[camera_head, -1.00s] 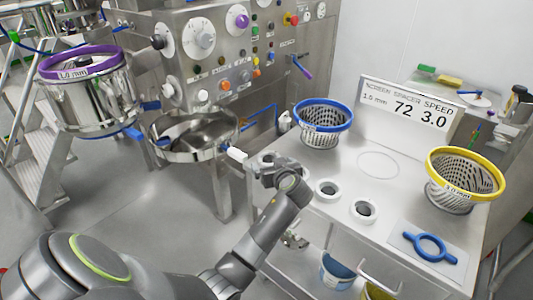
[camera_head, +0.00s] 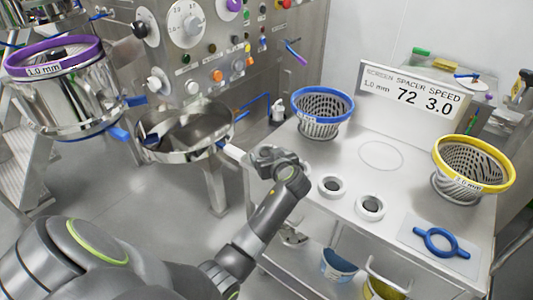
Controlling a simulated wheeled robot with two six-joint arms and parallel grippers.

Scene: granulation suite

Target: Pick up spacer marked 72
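Two white ring-shaped spacers, the nearer-left one (camera_head: 331,187) and the one to its right (camera_head: 370,207), lie flat on the steel table near its front edge. Any numbers on them are too small to read. A sign (camera_head: 410,97) at the back reads 1.0 mm, 72 and 3.0. My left gripper (camera_head: 268,160) is over the table's left corner, left of the spacers and apart from them. Its wrist hides part of the fingers and the tabletop there, so I cannot tell whether it is open or holds anything. My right gripper is out of view.
A blue-rimmed basket (camera_head: 322,110) stands behind the spacers. A yellow-rimmed basket (camera_head: 470,166) and a blue ring tool (camera_head: 440,242) are on the right. A steel bowl (camera_head: 185,130) and a purple-rimmed vessel (camera_head: 62,93) are left. Mid-table is clear.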

